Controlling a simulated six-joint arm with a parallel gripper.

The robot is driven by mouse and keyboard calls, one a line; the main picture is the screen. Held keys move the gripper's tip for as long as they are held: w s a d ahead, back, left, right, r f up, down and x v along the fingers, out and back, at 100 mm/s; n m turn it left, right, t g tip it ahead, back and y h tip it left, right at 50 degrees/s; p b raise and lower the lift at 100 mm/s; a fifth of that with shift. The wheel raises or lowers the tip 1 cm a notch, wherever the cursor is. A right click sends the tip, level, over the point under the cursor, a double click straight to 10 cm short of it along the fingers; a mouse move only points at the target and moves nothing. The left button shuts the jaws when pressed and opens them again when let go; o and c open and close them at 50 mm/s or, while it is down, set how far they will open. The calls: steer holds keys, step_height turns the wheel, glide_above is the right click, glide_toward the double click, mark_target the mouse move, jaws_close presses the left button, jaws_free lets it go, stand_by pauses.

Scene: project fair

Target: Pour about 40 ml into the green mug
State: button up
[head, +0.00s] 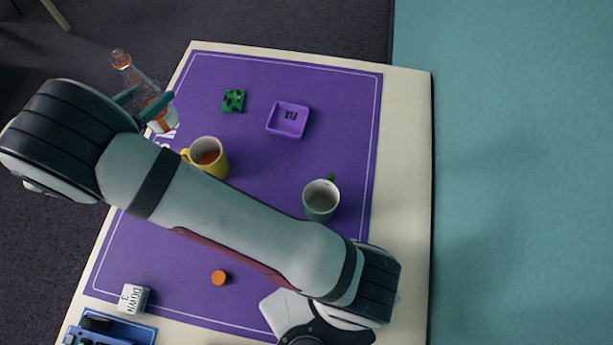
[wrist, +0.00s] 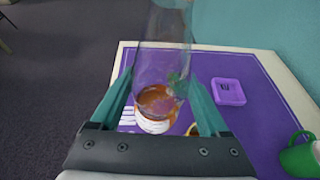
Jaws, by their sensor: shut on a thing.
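My gripper (head: 146,104) is shut on a clear bottle (head: 139,80), which also shows between the fingers in the wrist view (wrist: 160,55). The bottle holds some orange-brown liquid low down and has a white label near its base. It looks close to upright in the wrist view; its top is cut off there. The green mug (head: 320,203) stands on the purple mat, right of centre, with a green handle and a pale inside where I see no clear liquid. Its handle shows at the wrist view's right edge (wrist: 297,140). My gripper is far up and left of it.
A yellow mug (head: 219,150) with orange-brown contents stands between bottle and green mug. A purple tray (head: 273,128), a green block (head: 233,100), an orange cap (head: 220,278), a white block (head: 134,298) and a blue device (head: 115,328) are on the table.

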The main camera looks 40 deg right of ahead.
steer(key=shift+d+r, duration=0.2)
steer(key=shift+r, duration=0.05)
steer(key=s+d+m+g+h, duration=0.1)
steer(key=s+d+m+g, duration=0.4)
steer(key=d, duration=0.4)
steer(key=s+d+m+g+h, duration=0.2)
steer(key=s+d+m+g, duration=0.2)
steer(key=d, duration=0.4)
steer(key=s+d+m+g+y, duration=0.2)
steer(key=s+d+m+g, duration=0.25)
steer(key=s, duration=0.25)
steer(key=s+d+m+g+y, duration=0.3)
steer(key=s+m+g, duration=0.1)
steer(key=s+g, duration=0.25)
steer(key=shift+m+t, duration=0.25)
steer(key=shift+t, duration=0.25)
steer(key=f, duration=0.5)
steer(key=shift+s+a, duration=0.15)
steer(key=shift+s, duration=0.15)
steer(key=shift+f, duration=0.15)
